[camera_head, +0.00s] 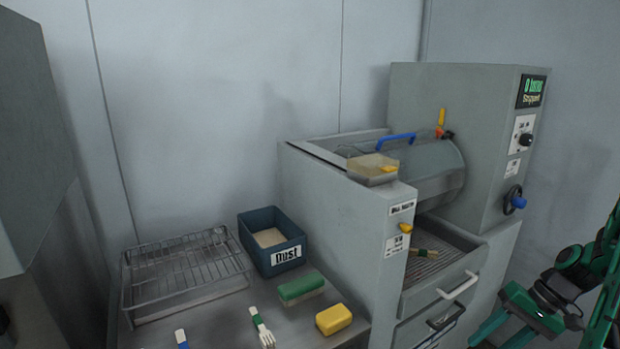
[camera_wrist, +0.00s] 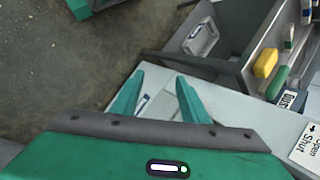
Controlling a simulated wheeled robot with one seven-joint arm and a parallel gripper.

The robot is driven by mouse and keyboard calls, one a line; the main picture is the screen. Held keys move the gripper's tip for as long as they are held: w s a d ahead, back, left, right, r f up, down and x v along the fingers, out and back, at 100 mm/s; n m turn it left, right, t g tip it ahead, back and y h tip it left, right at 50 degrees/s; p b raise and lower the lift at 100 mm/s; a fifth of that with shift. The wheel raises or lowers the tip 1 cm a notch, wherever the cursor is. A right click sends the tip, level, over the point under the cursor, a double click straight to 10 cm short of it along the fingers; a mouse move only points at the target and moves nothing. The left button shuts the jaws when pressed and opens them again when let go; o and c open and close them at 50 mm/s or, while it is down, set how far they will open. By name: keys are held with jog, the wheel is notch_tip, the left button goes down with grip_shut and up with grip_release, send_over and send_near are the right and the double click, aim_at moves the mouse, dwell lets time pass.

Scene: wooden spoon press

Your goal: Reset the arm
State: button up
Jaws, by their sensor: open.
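My gripper (camera_wrist: 158,88) is open and empty in the wrist view, its two teal fingers spread apart. Between and beyond the fingers are a pale machine front and a small light handle (camera_wrist: 143,102). In the head view my green and black arm is at the right edge, beside the grey press machine (camera_head: 350,215) and clear of the worktop.
The left worktop (camera_head: 290,325) holds a wire rack (camera_head: 185,265), a blue "Dust" bin (camera_head: 272,250), a green block (camera_head: 300,288), a yellow block (camera_head: 333,319) and a fork-like tool (camera_head: 262,328). A shallow tray (camera_head: 372,168) sits atop the machine. Open floor (camera_wrist: 70,60) shows in the wrist view.

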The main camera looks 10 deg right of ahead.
jog(key=s+a+r+h, duration=0.2)
jog(key=s+a+r, duration=0.1)
jog(key=s+r, duration=0.3)
jog(key=s+a+r+g+h, duration=0.1)
jog(key=s+a+r+h, duration=0.2)
jog(key=s+r, duration=0.4)
notch_tip(320, 180, up, 2)
jog(key=shift+s+a+r+g+h, duration=0.1)
jog(key=shift+s+a+g+h, duration=0.2)
jog(key=shift+a, duration=0.35)
jog(key=shift+w+f, duration=0.3)
jog(key=shift+w, duration=0.3)
dwell(0.5)
